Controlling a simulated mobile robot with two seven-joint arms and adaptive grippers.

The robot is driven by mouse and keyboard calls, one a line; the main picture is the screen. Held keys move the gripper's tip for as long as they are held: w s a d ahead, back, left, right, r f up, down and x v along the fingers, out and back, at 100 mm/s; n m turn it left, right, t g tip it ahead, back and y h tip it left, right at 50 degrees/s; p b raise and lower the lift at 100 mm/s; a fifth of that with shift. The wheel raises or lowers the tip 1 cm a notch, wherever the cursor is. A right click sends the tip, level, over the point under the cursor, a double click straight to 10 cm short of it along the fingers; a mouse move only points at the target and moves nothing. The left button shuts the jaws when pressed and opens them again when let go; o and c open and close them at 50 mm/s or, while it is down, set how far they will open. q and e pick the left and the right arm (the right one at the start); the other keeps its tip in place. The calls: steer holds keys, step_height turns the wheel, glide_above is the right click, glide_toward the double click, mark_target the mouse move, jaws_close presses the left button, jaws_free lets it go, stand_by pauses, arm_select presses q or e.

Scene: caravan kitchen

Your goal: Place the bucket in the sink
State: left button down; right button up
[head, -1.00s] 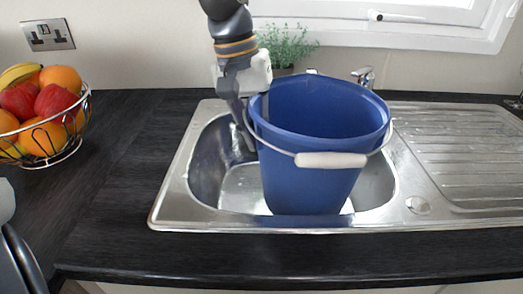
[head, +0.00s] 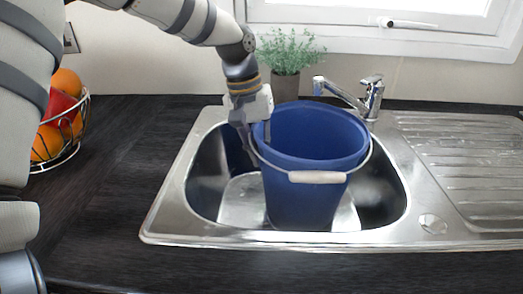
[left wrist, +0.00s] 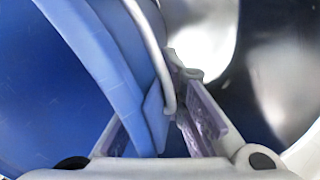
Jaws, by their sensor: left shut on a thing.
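The blue bucket (head: 307,188) is upright inside the basin of the steel sink (head: 172,222). Its rim stands above the sink's edge, and I cannot tell whether its base touches the basin floor. Its wire handle with a white grip hangs over the front. My left gripper (head: 258,140) comes down from above at the bucket's left rim and is shut on it. In the left wrist view, the bucket wall (left wrist: 85,60) and handle wire run between the fingers (left wrist: 170,125). My right gripper is not in view.
A chrome tap (head: 372,95) stands behind the bucket on the right. A potted plant (head: 285,85) is at the back under the window. The ribbed drainer (head: 465,165) on the right is clear. A wire fruit basket (head: 75,150) is at the left on the dark worktop (head: 120,165).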

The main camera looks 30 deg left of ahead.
arm_select(q)
steer(key=c, duration=1.7)
jaws_free()
steer(key=shift+f, duration=0.1)
steer(key=shift+o, duration=0.2)
step_height(320, 180, up, 12)
steer(key=a, duration=0.2)
steer(key=shift+s+p, duration=0.35)
steer(key=shift+s, duration=0.1)
